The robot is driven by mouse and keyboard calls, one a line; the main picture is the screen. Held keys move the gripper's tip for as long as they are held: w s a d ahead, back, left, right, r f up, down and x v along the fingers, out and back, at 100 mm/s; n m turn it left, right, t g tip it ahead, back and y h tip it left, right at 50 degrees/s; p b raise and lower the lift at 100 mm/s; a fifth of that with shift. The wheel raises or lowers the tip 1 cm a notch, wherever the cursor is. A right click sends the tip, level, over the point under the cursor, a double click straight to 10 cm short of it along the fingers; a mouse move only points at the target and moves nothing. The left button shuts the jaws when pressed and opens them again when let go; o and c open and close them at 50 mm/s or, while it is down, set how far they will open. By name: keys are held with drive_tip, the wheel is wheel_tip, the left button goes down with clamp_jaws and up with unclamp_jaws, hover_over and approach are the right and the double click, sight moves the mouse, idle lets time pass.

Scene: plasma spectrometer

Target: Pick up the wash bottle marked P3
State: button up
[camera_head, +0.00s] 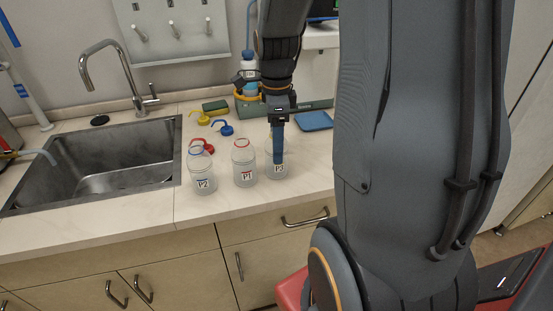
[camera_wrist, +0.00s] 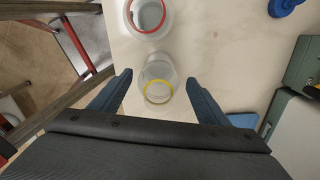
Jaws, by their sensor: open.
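The P3 wash bottle (camera_head: 278,171) stands on the counter, at the right end of a row of bottles. It is clear, with its label facing front. My gripper (camera_head: 278,155) points down at it, and a blue finger covers part of the bottle in the head view. In the wrist view the bottle (camera_wrist: 158,82), with a yellow ring at its open neck, lies between the two spread blue fingers of my gripper (camera_wrist: 158,82). The fingers are open, with a gap on each side of the bottle.
Bottle P1 (camera_head: 244,164), with a red ring, stands just left of P3, and bottle P2 (camera_head: 201,172) further left. Red (camera_head: 203,146), blue (camera_head: 224,128) and yellow (camera_head: 202,118) spouted caps lie behind. A sink (camera_head: 95,165) is at left; a blue pad (camera_head: 314,121) lies behind right.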

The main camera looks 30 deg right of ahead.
drive_tip(key=shift+s+a+f+p, duration=0.1)
drive_tip(key=shift+f+p, duration=0.2)
drive_tip(key=shift+f, duration=0.85)
drive_tip(key=shift+a+f+p, duration=0.1)
drive_tip(key=shift+f+p, duration=0.2)
drive_tip(key=shift+f, duration=0.85)
drive_tip(key=c, duration=1.2)
